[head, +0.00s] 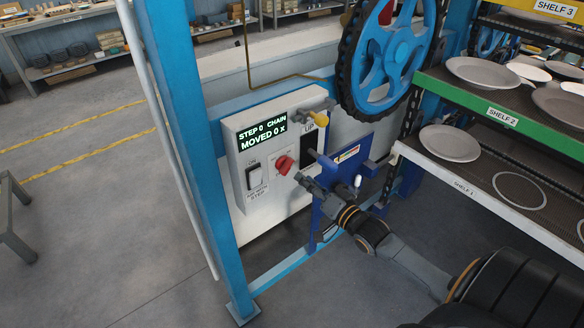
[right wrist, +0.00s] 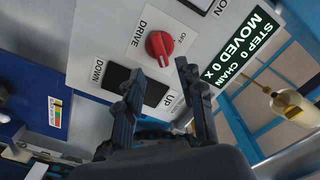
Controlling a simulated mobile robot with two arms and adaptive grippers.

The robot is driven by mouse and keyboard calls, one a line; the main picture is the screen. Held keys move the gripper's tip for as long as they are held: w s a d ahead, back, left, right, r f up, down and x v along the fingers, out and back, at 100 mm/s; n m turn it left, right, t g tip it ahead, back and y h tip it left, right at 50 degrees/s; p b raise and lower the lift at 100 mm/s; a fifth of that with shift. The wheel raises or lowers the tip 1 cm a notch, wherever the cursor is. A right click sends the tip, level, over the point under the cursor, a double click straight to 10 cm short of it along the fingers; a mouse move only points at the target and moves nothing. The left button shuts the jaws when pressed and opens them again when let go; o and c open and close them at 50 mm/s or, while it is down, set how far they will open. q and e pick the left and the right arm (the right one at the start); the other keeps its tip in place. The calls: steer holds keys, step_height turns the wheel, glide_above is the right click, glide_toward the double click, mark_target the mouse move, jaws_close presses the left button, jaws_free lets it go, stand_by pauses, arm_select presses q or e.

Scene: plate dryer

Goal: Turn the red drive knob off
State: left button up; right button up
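The red drive knob (head: 284,165) is on the front of a white control box (head: 268,209) fixed to a blue post. My right gripper (head: 308,168) is just in front of the box, right of the knob. In the right wrist view its two fingers (right wrist: 157,72) are spread apart with nothing between them. The knob lies just beyond the tips, apart from them as far as I can see. My left gripper is not in view.
The display (head: 262,134) reads STEP 0 CHAIN MOVED 0 X. A black UP/DOWN rocker (right wrist: 137,84) sits beside the knob, and an ON switch (head: 254,177) at left. A yellow-ended handle (head: 319,118) juts out above. Plate shelves (head: 500,118) stand at right.

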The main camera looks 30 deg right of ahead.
mark_target(290, 168)
steer(key=w, duration=0.6)
steer(key=shift+w+a, duration=0.25)
steer(key=shift+w, duration=0.05)
jaws_close()
